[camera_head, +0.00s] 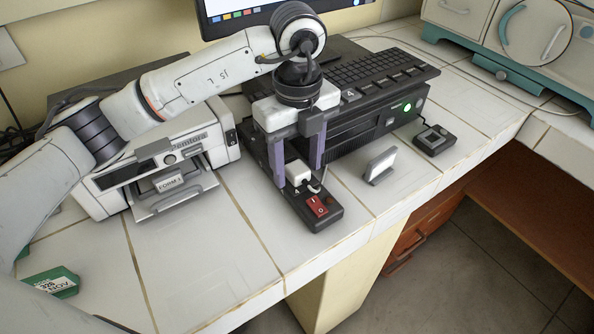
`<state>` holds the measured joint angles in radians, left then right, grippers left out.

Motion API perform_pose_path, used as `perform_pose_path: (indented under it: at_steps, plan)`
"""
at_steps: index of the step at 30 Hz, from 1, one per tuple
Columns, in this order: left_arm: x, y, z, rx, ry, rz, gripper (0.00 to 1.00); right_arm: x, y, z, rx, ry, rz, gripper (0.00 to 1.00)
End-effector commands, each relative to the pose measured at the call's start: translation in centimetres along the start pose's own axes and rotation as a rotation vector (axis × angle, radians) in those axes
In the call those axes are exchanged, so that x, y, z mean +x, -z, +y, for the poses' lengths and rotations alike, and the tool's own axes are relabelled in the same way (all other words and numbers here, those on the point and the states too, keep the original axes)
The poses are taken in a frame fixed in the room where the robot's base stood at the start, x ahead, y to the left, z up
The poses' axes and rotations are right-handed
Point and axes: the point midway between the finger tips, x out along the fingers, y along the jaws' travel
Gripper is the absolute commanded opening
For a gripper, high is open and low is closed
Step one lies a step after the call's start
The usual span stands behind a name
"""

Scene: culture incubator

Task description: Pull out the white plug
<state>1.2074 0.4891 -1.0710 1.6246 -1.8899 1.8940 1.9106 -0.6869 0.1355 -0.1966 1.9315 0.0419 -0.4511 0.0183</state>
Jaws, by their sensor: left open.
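A white plug (297,172) sits in a black power strip (325,219) on the tiled bench, near the strip's front end. Its cord shows at its right side. A red rocker switch (317,206) is just in front of it on the strip. My left gripper (299,172) points down over the strip from above. Its two fingers are apart, one on each side of the plug in the picture. I cannot tell whether they touch it. My right gripper is not in view.
A white printer (170,160) stands left of the strip. A black computer case (375,125) with a keyboard (380,72) on top is behind. A small white block (381,165) and a black switch box (434,139) lie to the right. A green box (52,282) is front left.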

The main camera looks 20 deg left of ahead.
Motion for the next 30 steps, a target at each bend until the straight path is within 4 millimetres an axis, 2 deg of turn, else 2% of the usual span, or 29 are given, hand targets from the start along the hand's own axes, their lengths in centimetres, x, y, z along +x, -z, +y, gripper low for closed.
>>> perform_pose_path:
  at_steps: [12, 14, 21, 22, 30]
  plan:
    - [0.02, 0.01, 0.00, 0.000, 0.000, 0.000, 0.52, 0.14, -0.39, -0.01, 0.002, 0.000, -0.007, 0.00]
    - [0.02, 0.01, 0.01, 0.000, 0.000, 0.000, 0.43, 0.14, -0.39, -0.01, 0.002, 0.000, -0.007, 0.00]
    - [0.01, 0.01, 0.01, 0.000, 0.000, 0.000, 0.03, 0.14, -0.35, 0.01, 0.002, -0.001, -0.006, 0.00]
    - [0.01, 0.01, 0.01, 0.000, 0.000, 0.000, 0.00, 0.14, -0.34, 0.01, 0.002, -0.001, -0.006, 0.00]
    - [-0.44, 0.01, -0.01, 0.000, 0.000, 0.000, 0.00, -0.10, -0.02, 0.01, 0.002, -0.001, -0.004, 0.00]
